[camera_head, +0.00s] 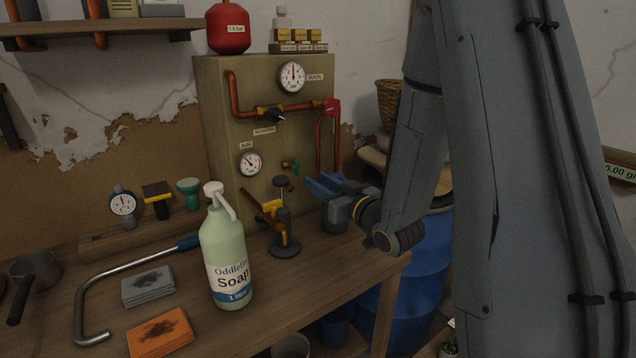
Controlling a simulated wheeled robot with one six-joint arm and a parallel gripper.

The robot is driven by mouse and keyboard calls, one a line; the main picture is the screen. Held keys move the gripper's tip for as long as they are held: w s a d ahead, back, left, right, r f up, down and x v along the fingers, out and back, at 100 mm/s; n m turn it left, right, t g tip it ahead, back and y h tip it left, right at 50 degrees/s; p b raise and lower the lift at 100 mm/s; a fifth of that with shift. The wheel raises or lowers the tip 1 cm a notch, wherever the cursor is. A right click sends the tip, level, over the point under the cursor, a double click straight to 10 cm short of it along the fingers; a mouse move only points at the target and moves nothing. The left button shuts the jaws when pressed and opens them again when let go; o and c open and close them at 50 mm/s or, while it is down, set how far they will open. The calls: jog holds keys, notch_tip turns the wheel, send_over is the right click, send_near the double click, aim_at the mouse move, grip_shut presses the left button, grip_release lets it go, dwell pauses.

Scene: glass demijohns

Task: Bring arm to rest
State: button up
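My arm comes down on the right side of the view, bent at the elbow. My gripper (316,181) has blue fingers that point left over the right part of the wooden bench. The two fingertips look apart, with nothing seen between them. The gripper is in front of the lower right of the panel board and right of a small stand with a yellow part (275,213). A dark cup-like thing (334,215) shows just below the gripper; I cannot tell whether they touch.
A soap bottle (228,255) stands upright on the bench (330,268). The panel board (213,112) carries gauges, copper pipes and valves. A bent metal bar (128,263) and grey (147,286) and orange (161,335) pads lie at left. A blue barrel (425,260) stands beyond the bench.

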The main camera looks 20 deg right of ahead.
jog(key=s+f+m+g+h, duration=0.1)
jog(key=s+f+g+h, duration=0.1)
jog(key=s+f+g, duration=0.2)
jog(key=s+f+m+g+h, duration=0.1)
jog(key=s+f+g+h, duration=0.1)
jog(key=s+f+g, duration=0.2)
jog(key=s+f+g+h, duration=0.2)
jog(key=s+f+g, duration=0.1)
jog(key=s, duration=0.5)
jog(key=shift+s+f+m+g, duration=0.3)
jog(key=shift+f+m+g, duration=0.1)
jog(key=shift+g, duration=0.3)
jog(key=s+a+g, duration=0.2)
jog(key=s+g, duration=0.2)
jog(key=s, duration=0.6)
jog(key=shift+s+a+r+m, duration=0.2)
jog(key=shift+s+a+m, duration=0.1)
jog(key=shift+a, duration=0.1)
